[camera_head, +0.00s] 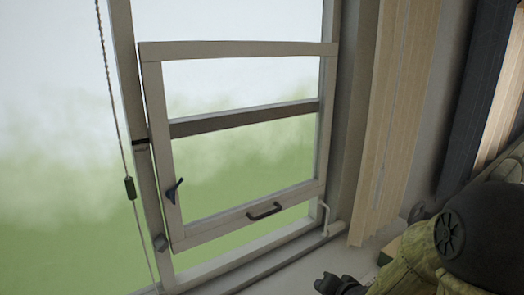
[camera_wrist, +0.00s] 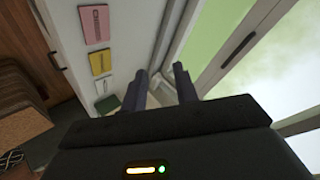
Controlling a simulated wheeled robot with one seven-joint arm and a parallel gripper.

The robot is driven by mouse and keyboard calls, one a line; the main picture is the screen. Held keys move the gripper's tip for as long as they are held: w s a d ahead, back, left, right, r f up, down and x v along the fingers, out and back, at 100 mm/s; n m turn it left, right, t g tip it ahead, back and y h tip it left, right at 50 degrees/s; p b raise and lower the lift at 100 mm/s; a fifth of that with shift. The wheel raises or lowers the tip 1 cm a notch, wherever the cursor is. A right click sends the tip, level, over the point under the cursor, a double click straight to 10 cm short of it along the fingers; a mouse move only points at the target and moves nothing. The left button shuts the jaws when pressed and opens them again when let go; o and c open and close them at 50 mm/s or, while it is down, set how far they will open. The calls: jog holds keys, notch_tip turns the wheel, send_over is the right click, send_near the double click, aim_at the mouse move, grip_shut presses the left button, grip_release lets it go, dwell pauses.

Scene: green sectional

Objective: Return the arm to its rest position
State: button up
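My gripper (camera_wrist: 160,82) shows in the wrist view with its two dark fingers apart and nothing held between them. Beyond the fingers are the pale window frame and the wall. In the head view, my dark and olive arm fills the lower right corner. A dark part at the bottom edge there may be my gripper, but it is cut off. The arm is apart from the window sash (camera_head: 250,48) in that view.
A beaded cord (camera_head: 118,120) hangs at left. Wooden blinds (camera_head: 400,110) stand right of the window. Pink (camera_wrist: 94,24) and yellow (camera_wrist: 101,62) cards show on the wall in the wrist view.

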jog(key=s+a+n+g+h, duration=0.1)
jog(key=s+n+g, duration=0.5)
jog(key=s, duration=0.7)
jog(key=shift+f+n+g+h, duration=0.3)
jog(key=shift+g+h, duration=0.2)
jog(key=shift+h, duration=0.3)
dwell(0.7)
